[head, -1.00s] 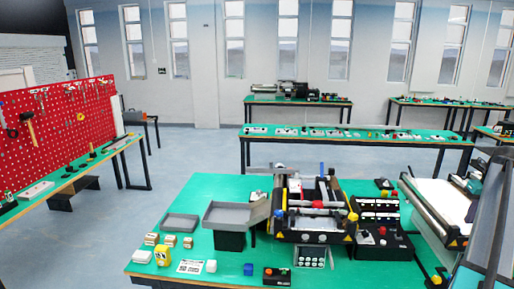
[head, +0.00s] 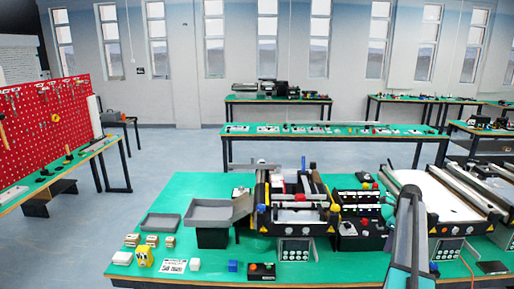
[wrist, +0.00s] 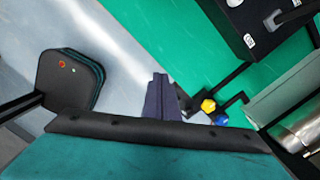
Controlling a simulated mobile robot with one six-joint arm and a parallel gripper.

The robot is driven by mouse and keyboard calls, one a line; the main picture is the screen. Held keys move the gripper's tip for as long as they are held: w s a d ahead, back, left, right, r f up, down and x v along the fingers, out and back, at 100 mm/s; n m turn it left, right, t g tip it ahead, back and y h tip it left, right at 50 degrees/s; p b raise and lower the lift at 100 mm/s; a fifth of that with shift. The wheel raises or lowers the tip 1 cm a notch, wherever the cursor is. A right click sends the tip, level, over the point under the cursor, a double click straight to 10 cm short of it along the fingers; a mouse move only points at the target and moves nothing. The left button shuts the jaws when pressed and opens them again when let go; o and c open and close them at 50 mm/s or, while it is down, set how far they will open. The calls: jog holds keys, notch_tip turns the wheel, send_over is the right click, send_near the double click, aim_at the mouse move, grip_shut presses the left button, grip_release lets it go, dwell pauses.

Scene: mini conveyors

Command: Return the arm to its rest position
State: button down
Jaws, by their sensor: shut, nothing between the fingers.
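My gripper (wrist: 159,77) shows in the wrist view as two dark fingers pressed together, with nothing between them. It is over the edge of a green table (wrist: 180,30), with pale floor visible to the left. It touches nothing that I can see. In the head view part of my arm (head: 404,235) rises at the lower right, in front of the white-topped conveyor. My gripper cannot be made out in the head view.
The green worktable (head: 215,270) holds a small conveyor (head: 298,215), grey trays (head: 160,222), a yellow object (head: 144,257) and small blocks. A white-topped conveyor (head: 435,195) stands to the right. A red pegboard (head: 45,125) is at left. Open floor lies between the tables.

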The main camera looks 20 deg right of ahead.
jog(key=s+a+f+n+g+y+b, duration=0.1)
jog(key=s+a+f+n+g+b, duration=0.15)
jog(key=a+f+n, duration=0.95)
jog(key=s+a+f+n+g+b, duration=0.1)
jog(key=s+a+f+n+b, duration=0.15)
jog(key=a+f, duration=1.85)
jog(key=s+a+f+n+g+b, duration=0.1)
jog(key=s+a+f+n, duration=0.4)
jog(key=s+a, duration=0.2)
jog(key=s+a+f+n+g+h+b, duration=0.1)
jog(key=s+a+f+n, duration=0.5)
jog(key=s, duration=0.6)
jog(key=s+a+f+n+g+b, duration=0.1)
jog(key=s+a+f+n+b, duration=0.2)
jog(key=s+a, duration=0.6)
notch_tip(320, 180, down, 2)
jog(key=a+n, duration=0.1)
jog(key=n, duration=0.2)
jog(key=shift+s+f+h, duration=0.15)
jog(key=shift+s+h, duration=0.15)
jog(key=shift+d, duration=0.1)
